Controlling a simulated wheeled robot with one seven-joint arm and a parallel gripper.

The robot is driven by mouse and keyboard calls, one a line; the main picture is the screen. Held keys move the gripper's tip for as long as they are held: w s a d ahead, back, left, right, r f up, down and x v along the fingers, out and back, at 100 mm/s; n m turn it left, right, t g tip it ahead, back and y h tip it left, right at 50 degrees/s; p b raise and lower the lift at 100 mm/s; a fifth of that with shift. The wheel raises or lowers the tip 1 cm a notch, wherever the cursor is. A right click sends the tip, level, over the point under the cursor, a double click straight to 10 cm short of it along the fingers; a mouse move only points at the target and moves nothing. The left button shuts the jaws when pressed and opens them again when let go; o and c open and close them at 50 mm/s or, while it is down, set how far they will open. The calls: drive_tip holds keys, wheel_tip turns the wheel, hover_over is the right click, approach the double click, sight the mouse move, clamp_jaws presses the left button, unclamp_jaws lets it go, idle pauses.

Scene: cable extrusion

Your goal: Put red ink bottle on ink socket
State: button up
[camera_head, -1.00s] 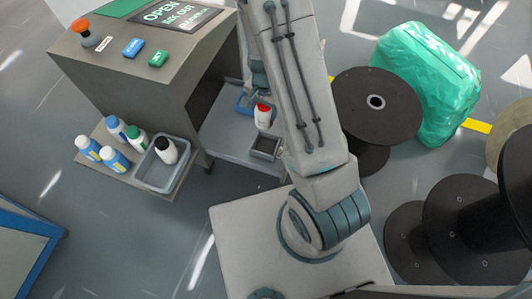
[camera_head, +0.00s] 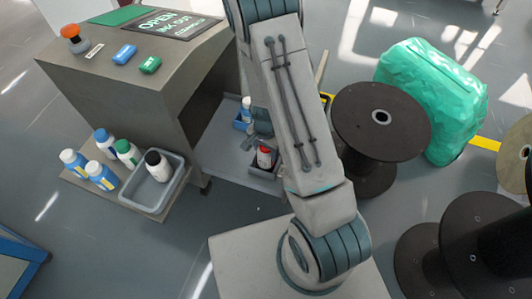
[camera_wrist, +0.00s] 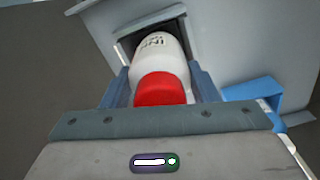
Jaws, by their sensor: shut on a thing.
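The red ink bottle (camera_head: 264,158) is white with a red cap. It also shows in the wrist view (camera_wrist: 161,62), with its red cap nearest the camera. My gripper (camera_wrist: 161,88) is shut on it, one finger on each side. The ink socket (camera_head: 257,171) is a grey square holder with a dark inside; its rim also shows in the wrist view (camera_wrist: 185,16). The bottle's far end is in the socket's opening. Its base is hidden, so I cannot tell whether it is fully seated.
A blue holder (camera_head: 239,124) with a white bottle (camera_head: 246,106) is beside the socket; its blue edge shows in the wrist view (camera_wrist: 250,92). At left, several bottles and a grey tray (camera_head: 152,205) stand on a shelf below the control panel. Black spools (camera_head: 365,115) stand at right.

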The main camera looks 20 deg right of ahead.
drive_tip(key=shift+f, duration=0.4)
drive_tip(key=shift+f, duration=0.15)
drive_tip(key=o, duration=1.1)
